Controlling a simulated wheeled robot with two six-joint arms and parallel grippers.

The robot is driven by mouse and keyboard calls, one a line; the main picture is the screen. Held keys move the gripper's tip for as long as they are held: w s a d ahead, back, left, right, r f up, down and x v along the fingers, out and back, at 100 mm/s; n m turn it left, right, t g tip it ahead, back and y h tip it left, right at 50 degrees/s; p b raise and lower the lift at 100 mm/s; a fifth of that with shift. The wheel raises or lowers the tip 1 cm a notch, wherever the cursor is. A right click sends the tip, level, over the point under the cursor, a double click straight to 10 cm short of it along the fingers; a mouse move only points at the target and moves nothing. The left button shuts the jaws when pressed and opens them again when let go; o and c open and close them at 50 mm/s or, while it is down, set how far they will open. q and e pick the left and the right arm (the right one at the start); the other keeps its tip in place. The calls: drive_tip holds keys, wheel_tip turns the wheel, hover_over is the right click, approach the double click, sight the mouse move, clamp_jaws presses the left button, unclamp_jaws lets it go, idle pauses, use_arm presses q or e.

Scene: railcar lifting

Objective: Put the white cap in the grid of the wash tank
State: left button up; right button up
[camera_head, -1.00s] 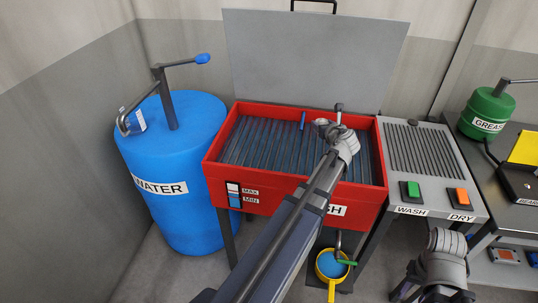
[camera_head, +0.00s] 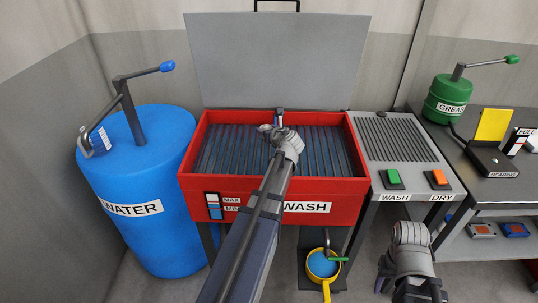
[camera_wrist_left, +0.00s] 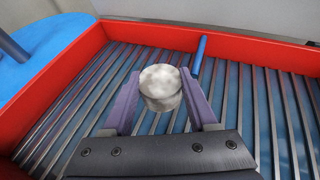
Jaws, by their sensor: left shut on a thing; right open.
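My left gripper (camera_head: 270,128) is shut on the white cap (camera_wrist_left: 160,88), a short, mottled grey-white cylinder between the two purple fingers in the left wrist view. In the head view the cap is hidden or too small to make out. The gripper is over the grid (camera_head: 325,150) of slanted metal bars inside the red wash tank (camera_head: 275,188). Bluish water shows between the bars. A blue rod (camera_wrist_left: 199,55) stands in the grid just beyond the right finger. My right gripper (camera_head: 384,280) is low at the right, open and partly hidden, away from the tank.
The tank's grey lid (camera_head: 277,60) stands open behind it. A blue water barrel (camera_head: 140,215) is at left. A bench with green and orange buttons (camera_head: 415,178) adjoins at right, then a green grease can (camera_head: 448,100). A yellow pan (camera_head: 322,268) sits below the tank.

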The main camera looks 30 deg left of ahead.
use_arm(q)
drive_tip(key=b, duration=0.4)
hover_over(267, 154)
wheel_tip(267, 154, down, 5)
drive_tip(key=shift+r, duration=0.15)
wheel_tip(267, 154, down, 4)
drive_tip(key=b, duration=0.3)
drive_tip(key=shift+r, duration=0.15)
drive_tip(key=shift+f+b, duration=0.2)
drive_tip(key=shift+b, duration=0.1)
drive_tip(key=o, duration=1.3)
drive_tip(key=shift+r, duration=0.1)
drive_tip(key=shift+r, duration=0.1)
